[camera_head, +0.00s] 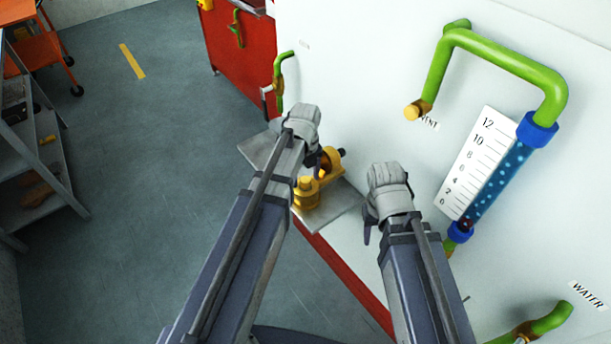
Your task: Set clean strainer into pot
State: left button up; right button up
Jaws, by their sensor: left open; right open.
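A yellow metal fitting (307,194), which looks like the strainer pot, is on a grey plate at the foot of the white panel. It has an upright round part in front and a rounded part with a dark middle behind. My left gripper (313,160) is just above and behind it, partly covering it; it is open, and I see nothing held. My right gripper (369,226) is open to the right of the fitting, apart from it, in front of the panel. I cannot make out a separate clean strainer; it may be hidden behind my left arm.
The grey plate (338,212) juts out from the white panel (350,85). On the panel are a green vent pipe (500,58), a gauge scale (478,165) and a green water pipe (548,321). Grey shelves (45,165) stand far left. The floor between is clear.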

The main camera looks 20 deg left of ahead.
aim_at(306, 179)
jog(key=shift+r, duration=0.1)
pick_arm(q)
notch_tip(306, 179, up, 12)
jog(key=p, duration=1.2)
jog(key=s+d+n, duration=0.5)
jog(key=s+n, duration=0.2)
jog(key=n, duration=0.5)
jog(key=s+d+n+y, duration=0.1)
jog(key=s+d+n, duration=0.4)
jog(key=n, duration=0.7)
jog(key=shift+s+d+r, duration=0.2)
jog(key=shift+s+d, duration=0.05)
jog(key=shift+s, duration=0.95)
pick_arm(e)
notch_tip(306, 179, up, 12)
